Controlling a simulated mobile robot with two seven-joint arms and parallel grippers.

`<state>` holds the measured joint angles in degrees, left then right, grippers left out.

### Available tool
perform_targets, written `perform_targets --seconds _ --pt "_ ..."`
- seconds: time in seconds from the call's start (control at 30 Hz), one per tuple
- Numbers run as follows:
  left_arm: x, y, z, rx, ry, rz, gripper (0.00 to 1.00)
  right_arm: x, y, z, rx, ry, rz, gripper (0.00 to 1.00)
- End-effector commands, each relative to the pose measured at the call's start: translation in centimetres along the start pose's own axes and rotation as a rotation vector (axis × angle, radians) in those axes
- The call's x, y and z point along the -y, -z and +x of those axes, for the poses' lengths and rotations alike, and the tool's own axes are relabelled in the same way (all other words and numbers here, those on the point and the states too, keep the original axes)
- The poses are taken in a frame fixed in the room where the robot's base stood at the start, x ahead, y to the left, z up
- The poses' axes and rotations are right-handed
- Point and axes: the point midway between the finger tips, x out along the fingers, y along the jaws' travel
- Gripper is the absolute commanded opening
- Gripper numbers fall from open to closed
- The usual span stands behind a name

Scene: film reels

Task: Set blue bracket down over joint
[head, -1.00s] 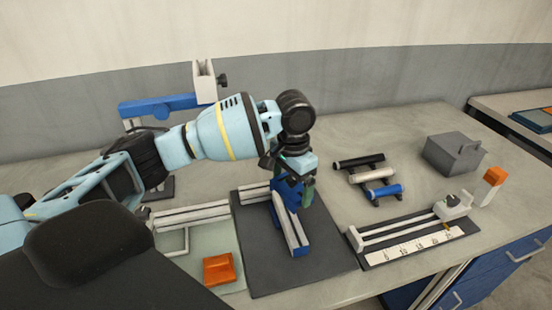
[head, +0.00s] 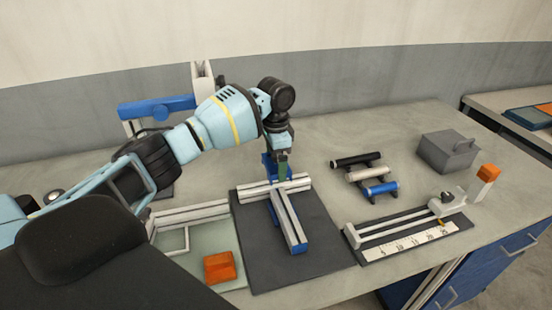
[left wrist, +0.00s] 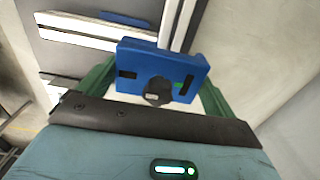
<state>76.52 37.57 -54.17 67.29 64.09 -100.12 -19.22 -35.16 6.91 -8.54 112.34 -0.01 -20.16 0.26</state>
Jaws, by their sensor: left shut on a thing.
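My left gripper (head: 282,170) has green fingers and is shut on the blue bracket (head: 268,167). In the left wrist view the bracket (left wrist: 148,64) is a blue block with slots and a black knob, held between the fingers. In the head view it is at the far end of the rails, partly hidden by the gripper. Two pale rails form a T-shaped joint (head: 275,190) on a dark mat (head: 255,262): a cross rail at the back and one rail (head: 287,220) running forward. I cannot tell whether the bracket touches the rails. My right gripper is not in view.
An orange block (head: 219,267) lies on a pale green mat at left. A rack of rollers (head: 367,175), a ruler fixture (head: 412,235) and a grey box (head: 449,152) stand to the right. A blue-armed stand (head: 155,107) is behind my left arm.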

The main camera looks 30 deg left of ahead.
Motion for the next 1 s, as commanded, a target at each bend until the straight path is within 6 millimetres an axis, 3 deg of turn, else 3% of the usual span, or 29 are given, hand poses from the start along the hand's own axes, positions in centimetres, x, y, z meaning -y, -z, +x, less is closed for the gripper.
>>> perform_targets --seconds 0.5,1.0 --pt "0.0 -0.1 4.2 0.004 -0.002 -0.001 0.61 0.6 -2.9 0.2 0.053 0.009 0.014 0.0" --pt "0.0 0.0 4.5 -0.001 0.002 0.0 0.61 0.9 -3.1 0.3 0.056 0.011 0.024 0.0"
